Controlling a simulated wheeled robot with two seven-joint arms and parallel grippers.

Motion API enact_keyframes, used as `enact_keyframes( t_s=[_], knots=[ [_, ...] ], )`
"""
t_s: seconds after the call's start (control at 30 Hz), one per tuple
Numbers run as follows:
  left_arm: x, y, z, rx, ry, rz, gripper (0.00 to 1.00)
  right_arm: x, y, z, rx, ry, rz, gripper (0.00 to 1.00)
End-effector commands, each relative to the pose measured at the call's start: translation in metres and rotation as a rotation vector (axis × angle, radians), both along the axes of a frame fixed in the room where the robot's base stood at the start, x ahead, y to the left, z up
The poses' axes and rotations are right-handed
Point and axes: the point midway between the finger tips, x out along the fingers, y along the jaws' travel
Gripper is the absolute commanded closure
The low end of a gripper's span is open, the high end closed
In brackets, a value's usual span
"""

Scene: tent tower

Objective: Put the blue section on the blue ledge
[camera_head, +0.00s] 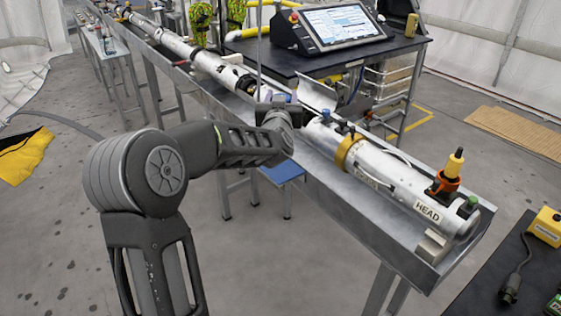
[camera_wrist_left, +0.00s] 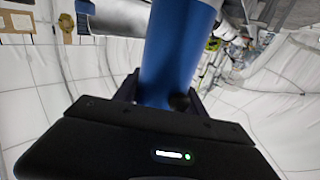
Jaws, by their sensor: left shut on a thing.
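My left gripper (camera_head: 279,108) is over the long metal trough, at a gap in the row of white tube parts. In the left wrist view the gripper (camera_wrist_left: 160,98) is shut on the blue section (camera_wrist_left: 180,52), a smooth blue cylinder that rises from between the fingers. In the head view only a small bit of blue shows at the gripper, and the rest is hidden behind the hand. A flat blue ledge (camera_head: 284,172) sits low beside the trough, below my forearm. It looks empty where visible. My right gripper is not in view.
The trough (camera_head: 345,205) runs from far left to near right. It holds the white tube marked HEAD (camera_head: 395,180), with an orange fitting (camera_head: 447,177) on top. A dark bench with a screen (camera_head: 345,25) stands behind. Floor in front is clear.

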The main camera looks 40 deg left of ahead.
Motion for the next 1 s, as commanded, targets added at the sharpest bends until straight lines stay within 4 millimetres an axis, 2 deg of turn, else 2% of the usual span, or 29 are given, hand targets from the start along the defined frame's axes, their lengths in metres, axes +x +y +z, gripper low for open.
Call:
enact_keyframes(
  t_s=[0.3,0.4,0.77,1.0],
  knots=[
    [0.000,0.000,-0.048,0.000,0.002,0.001,1.00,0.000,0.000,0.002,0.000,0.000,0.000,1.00],
    [0.000,0.000,-0.058,0.000,-0.001,0.001,1.00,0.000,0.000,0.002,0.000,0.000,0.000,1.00],
    [0.000,0.000,-0.062,0.001,-0.002,0.000,1.00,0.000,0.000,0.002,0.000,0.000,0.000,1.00],
    [0.000,0.000,-0.092,-0.001,0.001,0.000,1.00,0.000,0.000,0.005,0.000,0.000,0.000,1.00]
  ],
)
